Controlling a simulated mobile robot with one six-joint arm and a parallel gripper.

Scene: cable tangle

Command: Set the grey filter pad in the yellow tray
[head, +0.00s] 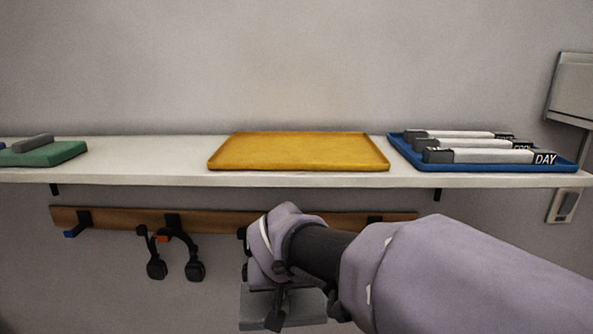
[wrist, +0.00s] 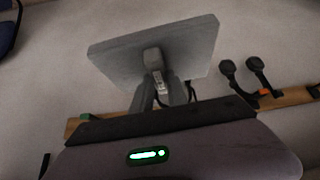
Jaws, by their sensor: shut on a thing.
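The grey filter pad (wrist: 190,50) is a flat grey slab with a small raised grip. In the wrist view my gripper (wrist: 165,92) is shut on that grip. In the head view the pad (head: 305,306) hangs at my gripper (head: 275,290), below the shelf and partly hidden by the arm. The yellow tray (head: 300,152) lies on the shelf above and beyond my gripper. It is empty, with a low rim.
Below runs a wooden hook rail (head: 120,217) with dark headphones (head: 195,270). A wall switch (head: 564,205) is at far right.

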